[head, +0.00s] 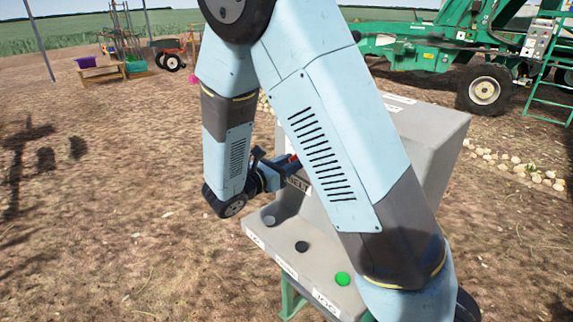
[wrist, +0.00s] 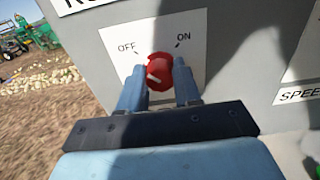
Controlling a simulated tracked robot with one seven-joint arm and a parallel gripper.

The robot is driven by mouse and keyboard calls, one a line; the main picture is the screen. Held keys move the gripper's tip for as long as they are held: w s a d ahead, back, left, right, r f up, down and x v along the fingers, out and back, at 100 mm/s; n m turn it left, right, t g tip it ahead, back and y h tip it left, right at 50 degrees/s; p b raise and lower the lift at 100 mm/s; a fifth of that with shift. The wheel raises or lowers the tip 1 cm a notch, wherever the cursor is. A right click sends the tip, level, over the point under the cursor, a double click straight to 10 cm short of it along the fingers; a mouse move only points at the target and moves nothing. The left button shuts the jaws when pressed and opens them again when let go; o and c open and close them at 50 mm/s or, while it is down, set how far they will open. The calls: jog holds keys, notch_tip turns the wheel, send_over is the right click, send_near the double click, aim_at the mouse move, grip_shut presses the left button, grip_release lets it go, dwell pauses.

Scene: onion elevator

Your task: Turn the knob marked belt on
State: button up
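The red knob (wrist: 160,68) sits on a white plate (wrist: 190,28) marked OFF at upper left and ON at upper right. A pale line shows at its lower left face. My gripper (wrist: 160,74) has one finger on each side of the knob, close against it, so it looks shut on the knob. In the head view, my gripper (head: 279,170) reaches the grey control box (head: 440,122) from the left, and a bit of red shows there. A partly hidden label (head: 298,183) beside it appears to read BELT. My arm covers much of the box.
A SPEED label (wrist: 298,95) is at right in the wrist view. A green machine (head: 425,50) and scattered onions (head: 520,168) lie behind. Open dirt is at left.

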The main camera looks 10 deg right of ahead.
jog(key=c, duration=0.4)
jog(key=shift+s, duration=0.1)
jog(key=shift+c, duration=0.2)
jog(key=shift+m, duration=0.3)
jog(key=m, duration=0.7)
jog(key=shift+d, duration=0.2)
jog(key=m, duration=0.5)
jog(key=shift+s+f+m, duration=0.1)
jog(key=shift+f+m, duration=0.05)
jog(key=shift+m, duration=0.15)
jog(key=m, duration=0.4)
jog(key=shift+s+f+m, duration=0.1)
jog(key=shift+f+m, duration=0.05)
jog(key=shift+m, duration=0.15)
